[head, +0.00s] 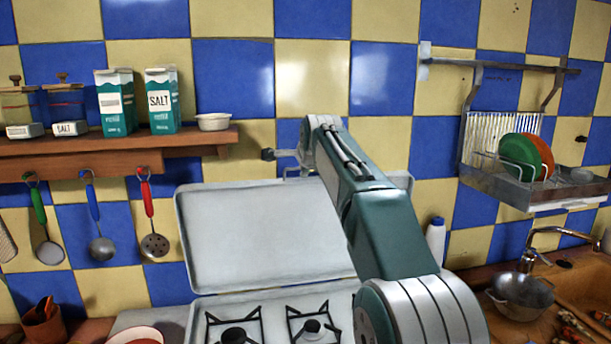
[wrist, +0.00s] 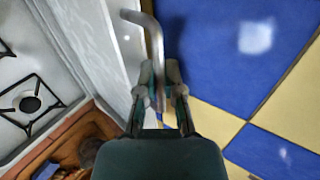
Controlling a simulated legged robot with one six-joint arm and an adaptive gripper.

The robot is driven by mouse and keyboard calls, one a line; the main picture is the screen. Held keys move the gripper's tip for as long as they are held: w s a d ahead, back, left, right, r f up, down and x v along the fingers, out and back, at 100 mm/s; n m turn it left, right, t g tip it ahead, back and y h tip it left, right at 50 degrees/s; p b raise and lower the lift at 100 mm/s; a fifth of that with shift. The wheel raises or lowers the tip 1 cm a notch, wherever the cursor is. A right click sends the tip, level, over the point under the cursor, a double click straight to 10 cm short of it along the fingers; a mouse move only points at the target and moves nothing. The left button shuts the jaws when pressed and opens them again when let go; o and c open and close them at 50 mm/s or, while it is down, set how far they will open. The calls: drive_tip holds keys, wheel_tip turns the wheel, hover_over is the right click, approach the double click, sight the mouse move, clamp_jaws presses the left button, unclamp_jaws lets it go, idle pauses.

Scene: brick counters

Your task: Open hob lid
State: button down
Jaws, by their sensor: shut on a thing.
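The hob lid (head: 250,235) is a pale grey-white panel. It stands raised, nearly upright, behind the hob (head: 265,308) and close to the tiled wall. In the wrist view the lid (wrist: 95,55) is the white slab left of my gripper. My gripper (head: 285,156) is at the lid's top edge in the head view. In the wrist view my gripper (wrist: 161,85) is shut on the lid's bent metal handle (wrist: 152,35). My arm hides the right part of the lid and some of the hob.
A wooden shelf (head: 190,139) with cartons and jars is at the left, with utensils hanging below. A dish rack (head: 535,188) with plates hangs at the right. A white bottle (head: 436,240) stands right of the lid. The tiled wall (wrist: 220,50) is close to my gripper.

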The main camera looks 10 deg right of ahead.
drive_tip(key=shift+w+r, duration=0.15)
drive_tip(key=shift+w, duration=0.35)
drive_tip(key=c, duration=0.8)
unclamp_jaws()
drive_tip(key=shift+o, duration=0.2)
drive_tip(key=v, duration=1.1)
drive_tip(key=shift+s, duration=0.35)
drive_tip(key=shift+r, duration=0.15)
